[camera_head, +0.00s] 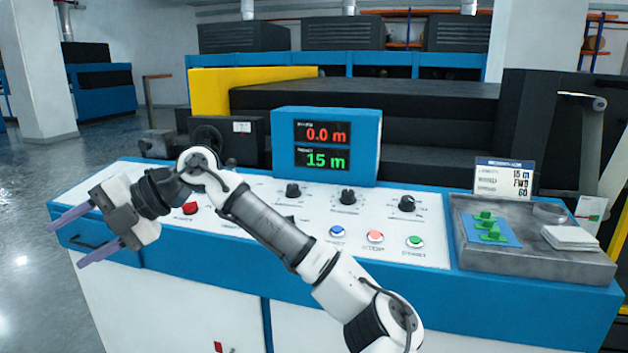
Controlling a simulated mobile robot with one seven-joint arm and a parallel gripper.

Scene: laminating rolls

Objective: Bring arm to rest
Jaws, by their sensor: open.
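My arm reaches up from the bottom right across the control console, bends over its left part, and ends at the console's left front corner. My gripper (80,237) is open and empty. Its two purple-grey fingers are spread apart and point left, past the console's left edge. The fingers appear to touch nothing, though the exact gap to the console edge is hard to tell. My arm hides part of the white console panel (280,208) and some of its labels.
A display (327,146) reads 0.0 m and 15 m. A grey tray (545,262) stands right. Floor (35,200) at left is free.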

